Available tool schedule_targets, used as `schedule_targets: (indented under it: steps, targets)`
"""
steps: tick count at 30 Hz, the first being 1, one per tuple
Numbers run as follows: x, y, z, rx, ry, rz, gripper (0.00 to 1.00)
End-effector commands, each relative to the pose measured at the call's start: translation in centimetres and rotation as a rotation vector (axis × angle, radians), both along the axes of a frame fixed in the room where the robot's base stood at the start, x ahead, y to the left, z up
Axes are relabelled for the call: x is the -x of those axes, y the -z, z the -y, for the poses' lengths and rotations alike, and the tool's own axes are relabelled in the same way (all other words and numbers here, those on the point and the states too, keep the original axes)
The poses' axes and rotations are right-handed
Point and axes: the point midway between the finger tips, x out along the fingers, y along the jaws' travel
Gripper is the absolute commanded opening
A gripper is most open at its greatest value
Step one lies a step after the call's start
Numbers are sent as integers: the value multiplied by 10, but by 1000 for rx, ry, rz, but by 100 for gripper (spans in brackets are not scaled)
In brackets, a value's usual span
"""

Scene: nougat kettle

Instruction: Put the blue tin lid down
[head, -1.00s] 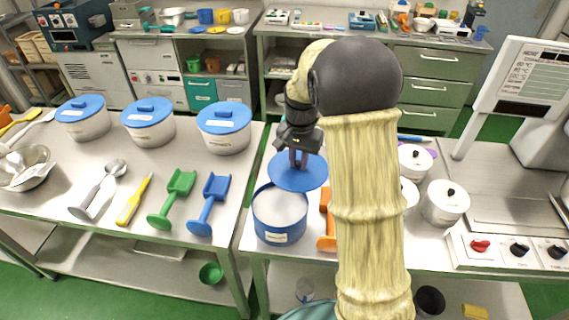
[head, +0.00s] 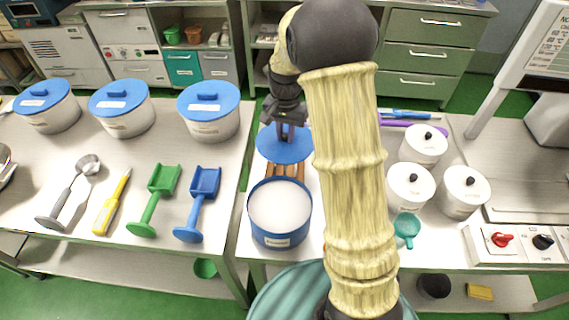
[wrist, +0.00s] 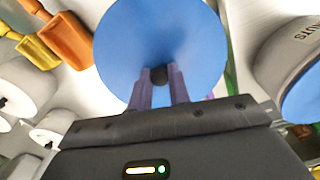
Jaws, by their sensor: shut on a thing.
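The blue tin lid (head: 270,147) is a flat blue disc held in my gripper (head: 287,138), just behind the open blue tin. In the wrist view the lid (wrist: 160,35) fills the upper middle, and my gripper (wrist: 159,80) is shut on its small dark knob. The blue tin (head: 281,232) stands uncovered at the front left of the right-hand table, full of white contents.
White lidded pots (head: 410,185) and a teal scoop (head: 406,230) stand right of my arm. A gap separates this table from the left one, which holds blue-lidded tubs (head: 208,115), a green scoop (head: 155,200) and a blue scoop (head: 200,205).

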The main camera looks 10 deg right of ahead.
Motion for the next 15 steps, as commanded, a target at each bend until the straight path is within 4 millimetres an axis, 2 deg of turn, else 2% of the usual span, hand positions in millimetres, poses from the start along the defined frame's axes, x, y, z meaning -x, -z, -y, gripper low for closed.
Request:
schedule_targets:
  steps: [4, 7, 15]
  targets:
    - [0, 1, 0, -1, 0, -1, 0]
    - [0, 10, 0, 1, 0, -3, 0]
    - [1, 56, 0, 0, 1, -4, 0]
